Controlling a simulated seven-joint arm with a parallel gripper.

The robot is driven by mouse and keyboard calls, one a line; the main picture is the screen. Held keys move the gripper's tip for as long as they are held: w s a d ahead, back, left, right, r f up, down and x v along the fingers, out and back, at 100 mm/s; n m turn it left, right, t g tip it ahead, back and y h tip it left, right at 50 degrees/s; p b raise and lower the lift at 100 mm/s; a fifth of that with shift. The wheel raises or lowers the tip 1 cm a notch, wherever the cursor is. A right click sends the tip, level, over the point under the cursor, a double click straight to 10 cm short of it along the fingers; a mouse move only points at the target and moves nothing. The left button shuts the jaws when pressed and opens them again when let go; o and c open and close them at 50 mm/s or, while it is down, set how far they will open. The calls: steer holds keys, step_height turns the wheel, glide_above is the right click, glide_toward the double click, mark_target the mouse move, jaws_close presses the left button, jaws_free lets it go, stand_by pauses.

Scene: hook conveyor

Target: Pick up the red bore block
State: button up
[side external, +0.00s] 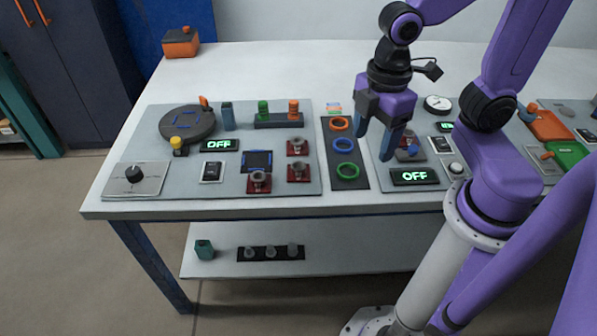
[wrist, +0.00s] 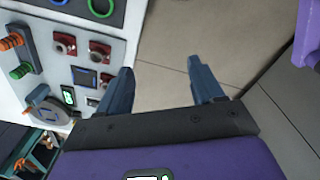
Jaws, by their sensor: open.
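Three red square blocks with round grey pieces on top sit on the left grey panel in the side view: one at the back (side external: 297,146), one in the middle (side external: 299,172) and one at the front (side external: 259,182). I cannot tell which is the red bore block. Red blocks also show in the wrist view, at left (wrist: 64,43) and beside it (wrist: 99,52). My gripper (side external: 376,146) is open and empty, right of these blocks, near the ring board. In the wrist view its fingers (wrist: 159,66) stand apart with floor between them.
A black board (side external: 363,181) with orange, blue and green rings lies between the blocks and my gripper. Left are a dark round turntable (side external: 187,124) and pegs with green and orange rings (side external: 278,122). An orange block (side external: 180,43) sits at the back left. The back of the table is mostly clear.

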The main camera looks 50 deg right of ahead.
steer(key=w+d+f+n, duration=0.1)
steer(key=w+f+n, duration=0.15)
steer(key=w, duration=0.65)
steer(key=w+f+n, duration=0.1)
steer(key=w+n, duration=0.3)
steer(key=w, duration=0.6)
steer(key=shift+m, duration=0.25)
steer(key=f, duration=1.1)
steer(key=shift+s+d+f, duration=0.1)
steer(key=shift+d, duration=0.1)
steer(key=shift+w+f, duration=0.2)
steer(key=shift+f, duration=2.5)
jaws_close()
steer(key=shift+r, duration=0.1)
